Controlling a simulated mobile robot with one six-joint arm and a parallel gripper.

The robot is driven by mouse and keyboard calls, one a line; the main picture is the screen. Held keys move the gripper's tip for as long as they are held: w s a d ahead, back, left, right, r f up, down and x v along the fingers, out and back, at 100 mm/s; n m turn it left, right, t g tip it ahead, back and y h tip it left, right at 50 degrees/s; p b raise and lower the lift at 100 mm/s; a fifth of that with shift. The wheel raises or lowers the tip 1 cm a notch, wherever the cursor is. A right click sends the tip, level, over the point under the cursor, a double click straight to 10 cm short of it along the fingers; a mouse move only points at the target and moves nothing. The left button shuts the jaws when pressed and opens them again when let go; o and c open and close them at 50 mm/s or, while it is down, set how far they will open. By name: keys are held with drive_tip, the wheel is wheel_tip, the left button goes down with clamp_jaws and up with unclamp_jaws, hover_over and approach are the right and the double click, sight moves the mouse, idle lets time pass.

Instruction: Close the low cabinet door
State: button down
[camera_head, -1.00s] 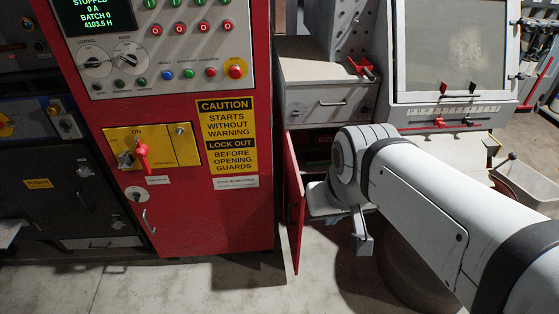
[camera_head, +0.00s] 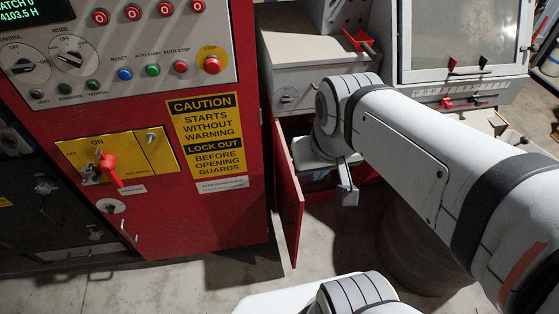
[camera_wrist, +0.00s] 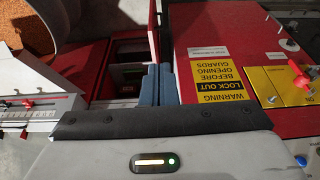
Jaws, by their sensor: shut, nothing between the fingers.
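The low red cabinet door (camera_head: 288,205) stands open in the head view, swung out toward me beside the red control panel. The dark cabinet opening (camera_head: 293,128) is behind it, partly hidden by my arm. My gripper (camera_head: 322,174) is just right of the door, mostly hidden under my wrist. In the wrist view its blue-grey fingers (camera_wrist: 157,84) are together and empty, in front of the cabinet interior (camera_wrist: 128,55). The door shows there as a thin red strip (camera_wrist: 154,35) beside the fingertips. I cannot tell whether they touch it.
The red control panel (camera_head: 215,215) with switches and caution labels stands close on the left. A grey drawer unit (camera_head: 300,60) sits above the opening. A machine with a window (camera_head: 460,40) stands at the right. Concrete floor (camera_head: 220,280) is open in front.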

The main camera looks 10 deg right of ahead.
drive_tip(key=w+a+f+h+b, duration=0.25)
drive_tip(key=w+f+b, duration=0.35)
drive_tip(key=f+b, duration=0.45)
drive_tip(key=w+a+f+m+t+h+b, duration=0.1)
drive_tip(key=w+a+f+b, duration=0.3)
drive_tip(key=f+b, duration=0.7)
drive_tip(key=w+a+f+h+b, duration=0.1)
drive_tip(key=w+f+h+b, duration=0.1)
drive_tip(key=w+f+b, duration=0.7)
drive_tip(key=b, duration=0.3)
approach(295, 200)
drive_tip(key=shift+x, duration=2)
drive_tip(key=shift+d, duration=0.15)
